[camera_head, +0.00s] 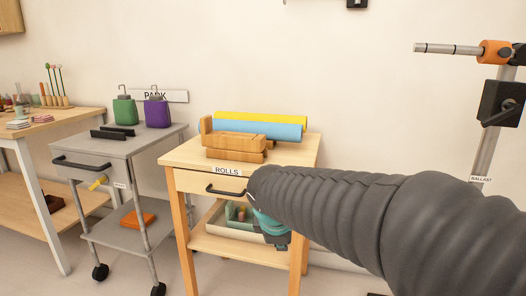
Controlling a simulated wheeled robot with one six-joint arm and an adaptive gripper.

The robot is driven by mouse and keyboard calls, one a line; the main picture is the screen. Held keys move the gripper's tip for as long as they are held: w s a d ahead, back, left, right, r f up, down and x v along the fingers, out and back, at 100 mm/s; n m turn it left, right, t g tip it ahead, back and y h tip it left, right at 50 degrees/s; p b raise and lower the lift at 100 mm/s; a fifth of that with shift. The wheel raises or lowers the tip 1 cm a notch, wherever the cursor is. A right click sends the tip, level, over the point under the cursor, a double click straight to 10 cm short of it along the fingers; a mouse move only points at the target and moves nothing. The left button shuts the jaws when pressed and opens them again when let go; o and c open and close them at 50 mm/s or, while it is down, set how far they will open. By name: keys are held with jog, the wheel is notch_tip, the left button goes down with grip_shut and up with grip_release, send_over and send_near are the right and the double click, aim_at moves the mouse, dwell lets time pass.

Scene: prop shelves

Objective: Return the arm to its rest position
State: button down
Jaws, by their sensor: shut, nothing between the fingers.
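My arm, in a dark grey ribbed sleeve (350,205), reaches in from the right edge across the front of the wooden rolls table. Its end bends down to a teal wrist part (270,225). My gripper (281,244) shows only as a small dark shape below this wrist, in front of the table's lower shelf. It is shut and empty. Its fingers are too small and too hidden to make out in detail.
The table labelled ROLLS (180,155) holds a yellow roll (262,119) and a blue roll (258,130) in a wooden cradle (234,143). A grey cart (70,147) with green and purple containers stands left. A metal stand (481,146) rises at right.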

jog(key=s+d+f+m, duration=0.1)
jog(key=s+d+m, duration=0.4)
jog(key=s+m, duration=0.3)
jog(key=s+d+f+m+y, duration=0.1)
jog(key=s+d+m, duration=0.5)
jog(key=s, duration=0.6)
jog(key=m, duration=0.2)
jog(key=shift+s+d+f+m+y, duration=0.15)
jog(key=shift+s+d+m+y, duration=0.1)
jog(key=shift+m+y, duration=0.05)
jog(key=shift+a, duration=0.1)
